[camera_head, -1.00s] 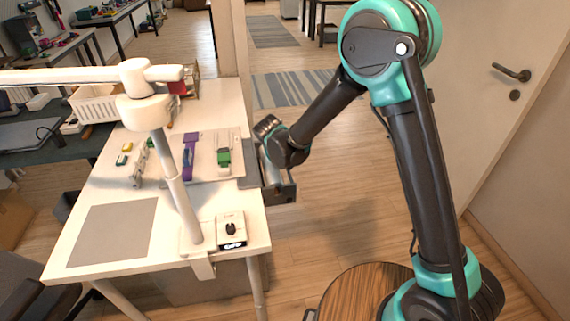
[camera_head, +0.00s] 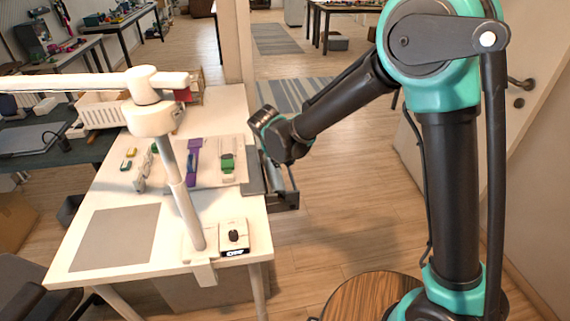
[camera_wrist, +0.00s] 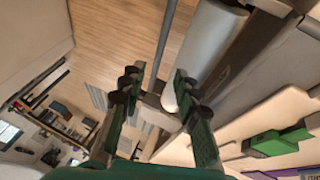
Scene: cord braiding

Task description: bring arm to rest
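My gripper (camera_wrist: 157,85) shows in the wrist view with its two green fingers apart. I see nothing clasped between them; a pale cylinder (camera_wrist: 208,50) lies beyond the right finger. In the head view my wrist is at the right edge of the white table (camera_head: 108,190), and my fingers are mostly hidden by the wrist. My arm reaches there from the right, bent at the elbow. A purple cord piece (camera_head: 193,160) and a green clip (camera_head: 227,163) lie on the table to the left of my wrist.
A white lamp post (camera_head: 180,195) with a long arm stands at the table's front. A small device with a black knob (camera_head: 233,236) sits at the front right corner. A grey mat (camera_head: 115,238) lies front left. Open floor (camera_head: 345,190) is right of the table.

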